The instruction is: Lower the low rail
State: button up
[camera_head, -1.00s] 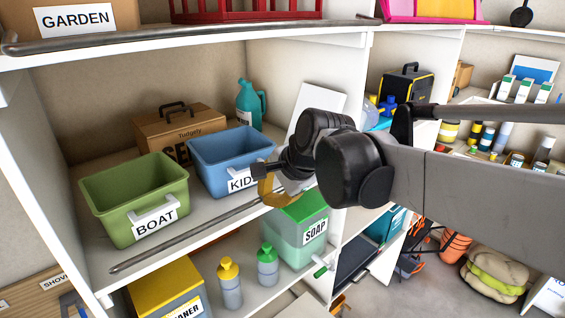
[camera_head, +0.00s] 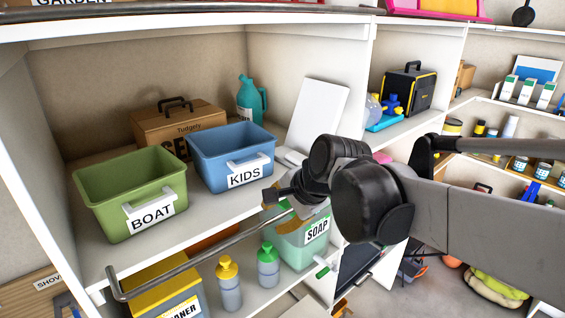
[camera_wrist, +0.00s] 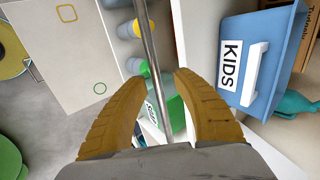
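The low rail (camera_head: 195,258) is a thin grey metal bar along the front of the shelf with the bins. It hangs below and out from the shelf edge, its left end bent up to a bracket on the shelf. In the wrist view the rail (camera_wrist: 148,45) runs between the two tan fingers of my gripper (camera_wrist: 161,78). The fingers are apart, with a gap on each side of the rail. In the head view my wrist hides the rail's right end and most of the fingers.
A green BOAT bin (camera_head: 115,186) and a blue KIDS bin (camera_head: 215,150) stand on the shelf behind the rail. Below are a yellow-topped box (camera_head: 160,282), two bottles (camera_head: 229,285) and a green SOAP container (camera_head: 297,247). Another rail (camera_head: 200,13) runs along the upper shelf.

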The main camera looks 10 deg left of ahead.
jog(key=shift+r, duration=0.1)
jog(key=p+v, duration=0.4)
jog(key=v, duration=0.3)
jog(key=shift+p, duration=0.4)
jog(key=s+d+f+n+h+b, duration=0.2)
jog(key=s+d+f+b, duration=0.2)
jog(key=d+f+b, duration=0.4)
jog(key=s+d+f+n+t+h+b, duration=0.1)
jog(key=s+d+f+n+b, duration=0.2)
jog(key=d+f+b, duration=0.6)
jog(key=s+d+f+n+t+h+b, duration=0.1)
jog(key=s+d+f+b, duration=0.5)
jog(key=f+b, duration=1.2)
jog(key=d+f+n+h, duration=0.1)
jog(key=d+f+n, duration=0.1)
jog(key=f, duration=0.4)
jog(key=shift+d+f+h, duration=0.3)
jog(key=shift+d+f, duration=0.05)
jog(key=shift+d, duration=0.35)
